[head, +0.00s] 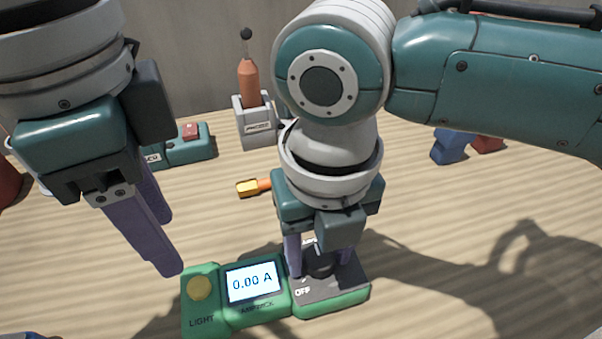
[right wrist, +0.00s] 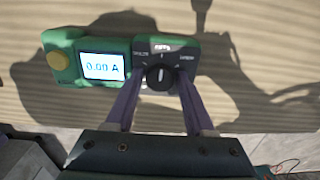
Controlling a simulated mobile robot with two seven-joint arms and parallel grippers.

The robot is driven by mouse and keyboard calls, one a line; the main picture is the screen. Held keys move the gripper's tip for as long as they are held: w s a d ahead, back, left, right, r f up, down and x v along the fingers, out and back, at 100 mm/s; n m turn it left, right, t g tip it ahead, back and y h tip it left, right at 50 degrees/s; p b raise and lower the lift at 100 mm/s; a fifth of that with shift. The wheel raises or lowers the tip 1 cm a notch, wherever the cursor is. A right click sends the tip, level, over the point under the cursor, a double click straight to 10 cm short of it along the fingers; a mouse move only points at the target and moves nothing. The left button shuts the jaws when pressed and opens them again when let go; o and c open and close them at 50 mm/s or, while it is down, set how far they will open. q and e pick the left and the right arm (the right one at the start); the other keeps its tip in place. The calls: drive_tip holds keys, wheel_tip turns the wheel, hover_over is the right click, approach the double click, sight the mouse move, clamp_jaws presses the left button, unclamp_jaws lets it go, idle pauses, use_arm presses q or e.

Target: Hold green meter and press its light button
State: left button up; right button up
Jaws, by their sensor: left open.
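The green meter (head: 235,322) lies on the wooden table with its lit screen (head: 253,283) reading 0.00 A. Its round yellow light button (head: 199,288) is at the left end, above the word LIGHT. The black dial (head: 319,264) is on the dark right-hand face. My left gripper (head: 166,243) is open and empty, above and behind the button, apart from it. My right gripper (head: 320,258) is over the meter's right end, one purple finger on each side of the dial. The right wrist view shows the dial (right wrist: 160,78) between its fingertips; whether they touch it is unclear.
An orange-handled tool (head: 248,85) stands in a grey holder (head: 255,125) at the back. A yellow-and-orange piece (head: 248,187) lies behind the meter. A teal box with a red button (head: 190,140) is back left. A blue object (head: 449,146) is back right. The table right of the meter is clear.

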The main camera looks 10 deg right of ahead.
clamp_jaws()
use_arm(q)
drive_tip(key=shift+c, duration=0.2)
idle(0.3)
clamp_jaws()
idle(0.5)
idle(1.0)
